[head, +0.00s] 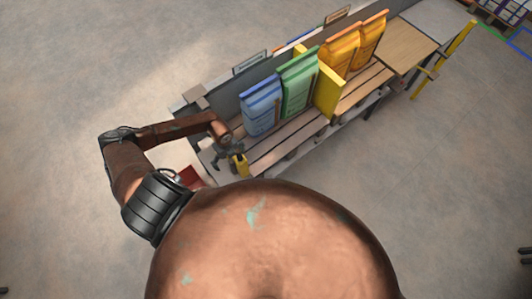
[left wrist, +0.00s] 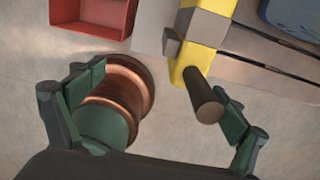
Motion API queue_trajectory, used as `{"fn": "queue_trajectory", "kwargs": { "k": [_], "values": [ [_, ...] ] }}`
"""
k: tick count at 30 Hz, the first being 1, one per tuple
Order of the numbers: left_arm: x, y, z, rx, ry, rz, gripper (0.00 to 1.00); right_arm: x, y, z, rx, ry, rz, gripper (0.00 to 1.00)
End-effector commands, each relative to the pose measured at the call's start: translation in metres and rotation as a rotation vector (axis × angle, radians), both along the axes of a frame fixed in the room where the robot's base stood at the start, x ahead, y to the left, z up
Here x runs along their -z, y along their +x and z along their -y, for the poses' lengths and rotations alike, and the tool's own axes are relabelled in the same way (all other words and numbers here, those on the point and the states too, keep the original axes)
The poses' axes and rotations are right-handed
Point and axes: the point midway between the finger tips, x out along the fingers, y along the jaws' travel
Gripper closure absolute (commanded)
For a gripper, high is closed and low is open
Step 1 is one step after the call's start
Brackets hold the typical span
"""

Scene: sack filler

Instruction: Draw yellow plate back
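A yellow upright plate (head: 328,90) stands across the slatted bench between a green sack and an orange sack. At the bench's near left end is a yellow bracket (head: 241,166), seen large in the left wrist view (left wrist: 208,28), with a dark round handle (left wrist: 204,98) sticking out. I cannot tell whether the bracket joins the plate. My left gripper (head: 228,158) is at this end of the bench. In the left wrist view its fingers (left wrist: 160,92) are spread, with the handle between them in the picture, nearer the right finger; no grip shows. My right gripper is not in view.
A blue sack (head: 262,106) and the green sack (head: 299,84) stand left of the plate, orange sacks (head: 341,52) right of it. A grey back wall runs behind. A red bin (left wrist: 95,14) lies near the left gripper. A wooden board (head: 397,43) continues the bench. The floor in front is clear.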

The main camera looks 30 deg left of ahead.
Motion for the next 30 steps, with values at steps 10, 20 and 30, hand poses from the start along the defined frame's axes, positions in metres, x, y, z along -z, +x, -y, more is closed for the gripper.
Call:
{"fn": "queue_trajectory", "kwargs": {
  "k": [10,20,30],
  "values": [
    [-0.001,-0.035,-0.014,0.001,0.002,-0.004,0.10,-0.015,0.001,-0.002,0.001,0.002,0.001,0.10],
    [0.001,-0.022,-0.009,0.000,0.000,0.000,0.10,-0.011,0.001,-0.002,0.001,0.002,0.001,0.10],
    [0.001,-0.003,-0.002,0.000,0.000,0.000,0.10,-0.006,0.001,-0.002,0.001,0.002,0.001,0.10]
  ]
}}
